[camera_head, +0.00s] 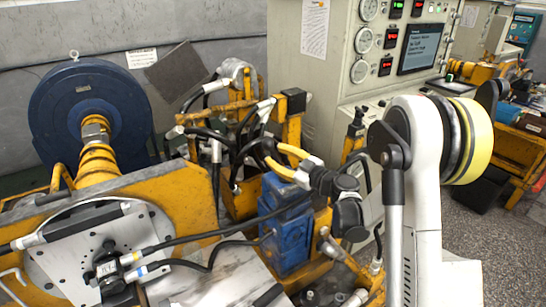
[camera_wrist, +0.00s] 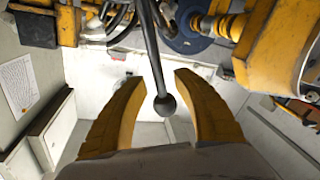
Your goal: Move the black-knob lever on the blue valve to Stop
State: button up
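The blue valve (camera_head: 286,228) stands upright on the yellow frame, in the middle of the head view. In the wrist view, a dark lever rod (camera_wrist: 150,45) comes down from the top edge and ends in a round black knob (camera_wrist: 165,105). My gripper (camera_wrist: 158,76) has two curved yellow fingers, spread apart. The knob appears between them with a gap on both sides; its exact depth is hard to tell. In the head view, my gripper (camera_head: 272,154) is just above the blue valve. There the lever is not clearly distinguishable among hoses and my fingers.
A control cabinet (camera_head: 335,85) with gauges and a screen stands behind. A large blue wheel (camera_head: 65,110) and yellow machine frame (camera_head: 190,200) fill the left. Black hoses (camera_head: 205,240) run close to the valve and my gripper. Grey floor (camera_head: 470,225) is open at right.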

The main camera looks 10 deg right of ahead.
jog(key=shift+x, duration=0.85)
grip_shut()
jog(key=d+m, duration=0.1)
jog(key=w+d+m+b, duration=0.1)
jog(key=d+m, duration=0.1)
jog(key=d+r+m+t+b, duration=0.1)
jog(key=d+m, duration=0.1)
jog(key=shift+w+d+r, duration=0.1)
jog(key=shift+w, duration=0.3)
grip_release()
